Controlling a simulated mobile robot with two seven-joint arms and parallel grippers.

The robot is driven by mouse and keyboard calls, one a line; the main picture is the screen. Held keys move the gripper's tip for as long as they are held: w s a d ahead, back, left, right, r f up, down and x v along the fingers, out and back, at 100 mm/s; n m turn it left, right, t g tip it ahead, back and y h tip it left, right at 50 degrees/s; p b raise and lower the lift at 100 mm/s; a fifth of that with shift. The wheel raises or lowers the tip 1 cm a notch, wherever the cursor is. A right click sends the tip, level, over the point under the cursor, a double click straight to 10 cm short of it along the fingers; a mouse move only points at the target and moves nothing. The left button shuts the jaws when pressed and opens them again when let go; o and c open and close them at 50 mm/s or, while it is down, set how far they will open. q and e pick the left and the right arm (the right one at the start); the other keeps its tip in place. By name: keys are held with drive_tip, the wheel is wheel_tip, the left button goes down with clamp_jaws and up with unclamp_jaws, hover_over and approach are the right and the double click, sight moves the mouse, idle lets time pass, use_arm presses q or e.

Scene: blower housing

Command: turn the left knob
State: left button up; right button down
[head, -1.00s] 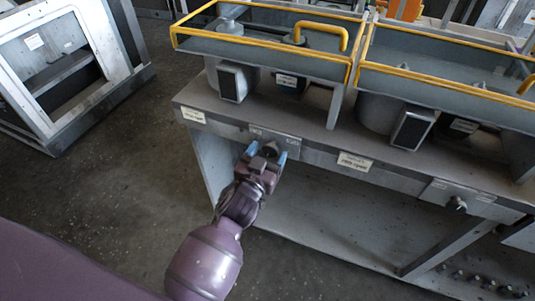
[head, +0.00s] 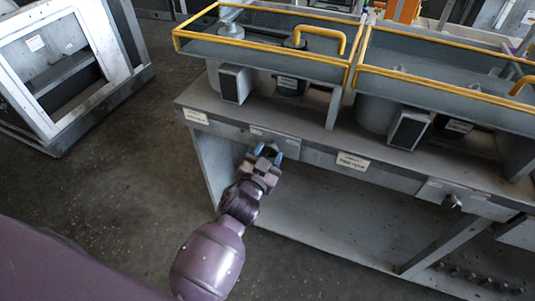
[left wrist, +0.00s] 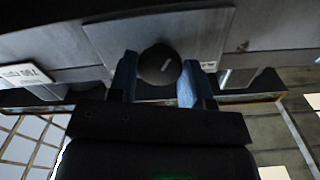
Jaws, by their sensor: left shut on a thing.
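The left knob (left wrist: 159,64) is a round, dark knob with a short light mark, on a metal plate on the front of the grey bench. My left gripper (head: 268,153) reaches up to the bench front from below. In the left wrist view its two blue fingers (left wrist: 159,78) stand on either side of the knob, and the gripper is shut on it. In the head view the gripper mostly hides this knob. The right knob (head: 452,202) is on another plate further right, with nothing near it. My right gripper is not in view.
The bench (head: 300,133) carries blower housings below grey trays with yellow rails (head: 270,55). A white label (head: 353,161) is on its front edge. A metal frame (head: 60,75) stands at the left. The floor (head: 110,180) between them is clear.

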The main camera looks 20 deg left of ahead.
use_arm(q)
drive_tip(key=o, duration=0.9)
drive_tip(key=shift+o, duration=0.2)
drive_tip(key=shift+s, duration=0.3)
drive_tip(key=s, duration=1)
drive_tip(key=shift+a+p, duration=0.15)
drive_tip(key=shift+p, duration=0.25)
drive_tip(key=shift+s, duration=0.1)
